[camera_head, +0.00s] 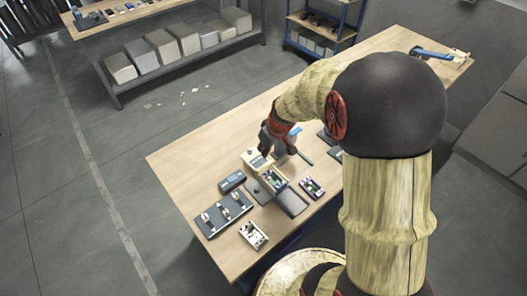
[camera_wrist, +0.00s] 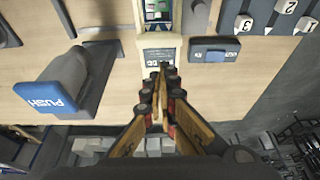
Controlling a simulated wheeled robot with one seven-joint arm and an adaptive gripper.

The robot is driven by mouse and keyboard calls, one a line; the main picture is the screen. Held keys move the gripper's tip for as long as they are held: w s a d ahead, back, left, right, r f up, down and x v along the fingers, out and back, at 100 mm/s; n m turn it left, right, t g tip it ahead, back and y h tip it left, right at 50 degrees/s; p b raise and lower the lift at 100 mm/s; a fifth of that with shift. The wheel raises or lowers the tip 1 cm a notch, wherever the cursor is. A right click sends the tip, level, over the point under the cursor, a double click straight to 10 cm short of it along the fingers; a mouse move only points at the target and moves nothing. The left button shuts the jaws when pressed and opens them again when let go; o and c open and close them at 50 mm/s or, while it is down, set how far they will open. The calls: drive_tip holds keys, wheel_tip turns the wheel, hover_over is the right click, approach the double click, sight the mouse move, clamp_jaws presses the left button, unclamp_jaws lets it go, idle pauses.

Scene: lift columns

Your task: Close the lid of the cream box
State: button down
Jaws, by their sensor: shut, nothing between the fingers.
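The cream box (camera_head: 268,175) stands on the wooden table in the head view, with green parts visible in its open interior. Its cream lid (camera_head: 254,159), bearing a dark label, appears to stand open at the box's far side. In the wrist view the open box (camera_wrist: 157,20) is at the top centre, and the labelled lid (camera_wrist: 159,52) is just below it. My gripper (camera_head: 264,154) is shut and empty, close to the lid. In the wrist view its fingertips (camera_wrist: 162,70) lie at the lid's lower edge; I cannot tell whether they touch it.
A blue-and-grey PUSH device (camera_wrist: 58,92) stands left of my fingers in the wrist view. A dark device (camera_head: 231,181), a dark tray with several parts (camera_head: 212,222), a white tray (camera_head: 253,235), a grey flat piece (camera_head: 291,202) and a purple tray (camera_head: 312,188) surround the box. The table's left part is clear.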

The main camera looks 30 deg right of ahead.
sight(259, 162)
drive_tip(key=b+x, duration=0.1)
drive_tip(key=x, duration=0.7)
drive_tip(key=shift+f, duration=0.15)
drive_tip(key=s+b, duration=0.1)
drive_tip(key=s, duration=0.2)
drive_tip(key=s+d+b, duration=0.1)
drive_tip(key=s+b, duration=0.1)
drive_tip(key=s, duration=0.1)
drive_tip(key=s+b, duration=0.2)
drive_tip(key=s, duration=0.1)
drive_tip(key=shift+s+d, duration=0.15)
drive_tip(key=shift+d, duration=0.25)
drive_tip(key=shift+s+f, duration=0.1)
drive_tip(key=shift+s, duration=0.15)
